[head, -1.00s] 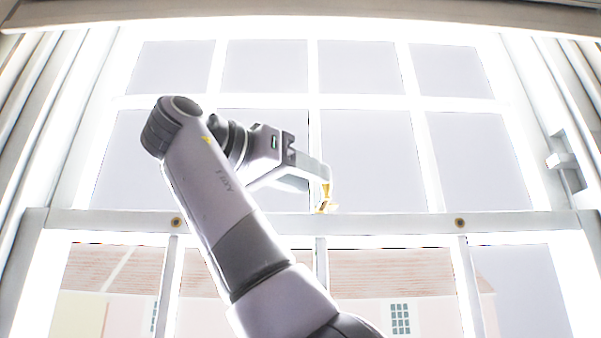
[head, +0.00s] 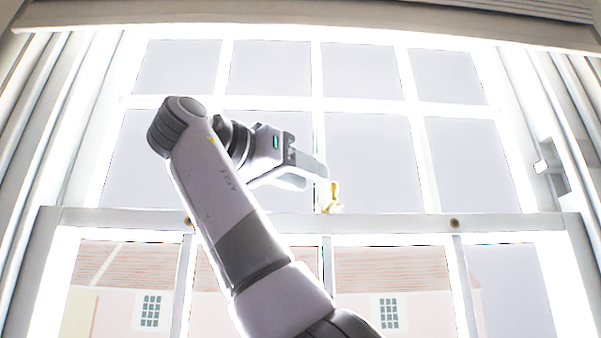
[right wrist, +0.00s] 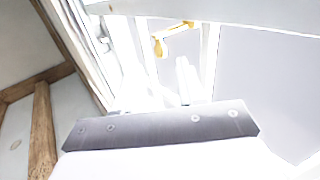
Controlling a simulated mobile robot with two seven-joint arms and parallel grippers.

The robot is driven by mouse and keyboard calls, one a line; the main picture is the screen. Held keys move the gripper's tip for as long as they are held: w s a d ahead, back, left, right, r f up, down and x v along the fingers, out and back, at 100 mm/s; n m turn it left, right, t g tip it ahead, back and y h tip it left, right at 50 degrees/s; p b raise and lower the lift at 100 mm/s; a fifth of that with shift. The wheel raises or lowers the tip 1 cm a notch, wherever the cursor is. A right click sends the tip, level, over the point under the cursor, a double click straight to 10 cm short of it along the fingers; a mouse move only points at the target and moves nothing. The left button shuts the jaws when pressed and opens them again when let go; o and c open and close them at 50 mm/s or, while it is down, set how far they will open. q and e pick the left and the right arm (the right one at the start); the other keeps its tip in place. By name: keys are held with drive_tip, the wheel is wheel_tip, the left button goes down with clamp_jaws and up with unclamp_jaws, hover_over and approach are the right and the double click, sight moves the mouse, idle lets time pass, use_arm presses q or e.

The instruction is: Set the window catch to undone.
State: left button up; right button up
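The brass window catch (head: 331,199) sits on the meeting rail (head: 390,224) near the window's middle. Its yellow upright part stands just right of my right gripper's tip. The right gripper (head: 318,172) reaches in from the left at the catch's height, very close to it; I cannot tell if they touch. In the right wrist view the catch (right wrist: 172,38) shows beyond the gripper, with a yellow arm and a hanging knob. A pale finger (right wrist: 187,80) shows below it, but glare hides the finger spacing. The left gripper is out of view.
The sash window fills the head view, with white glazing bars and a pale blind or header (head: 300,28) above. A white block (head: 545,165) sits on the right frame. Brown round fittings (head: 455,223) mark the rail. My right arm covers the lower middle.

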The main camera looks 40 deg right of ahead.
sight(330, 185)
drive_tip(key=shift+w+d+n+t+y, duration=0.1)
drive_tip(key=shift+d+n+t+y, duration=0.3)
drive_tip(key=shift+d+n+t, duration=1.05)
drive_tip(key=shift+d+n+t+y, duration=0.4)
drive_tip(key=shift+d+n+t, duration=0.35)
drive_tip(key=shift+d+t, duration=1.4)
clamp_jaws()
drive_tip(key=shift+g, duration=0.4)
